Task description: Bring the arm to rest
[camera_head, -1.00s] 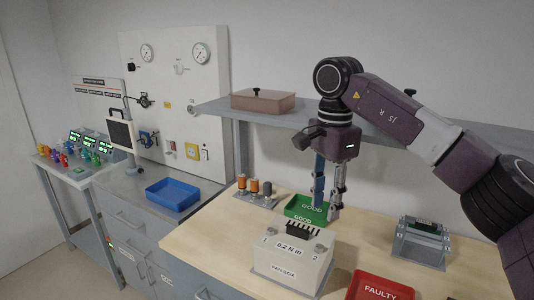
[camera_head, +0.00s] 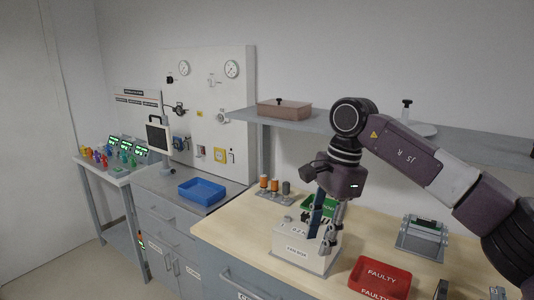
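My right arm comes in from the right. Its purple wrist hangs over the wooden bench, with the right gripper (camera_head: 320,243) pointing down. The two fingers are apart and I see nothing held between them. In this view they overlap the right part of the white fan box (camera_head: 295,250); I cannot tell whether they touch it. The fingers partly cover the box's dark top fitting and the green GOOD tray (camera_head: 307,206) behind. My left arm and gripper are not in view.
A red FAULTY tray (camera_head: 381,276) lies right of the fan box, with a grey fixture (camera_head: 423,233) behind it. Orange and grey cylinders (camera_head: 275,186) stand at the back left. A shelf (camera_head: 300,124) runs behind the arm. A blue tray (camera_head: 202,191) sits on the left counter.

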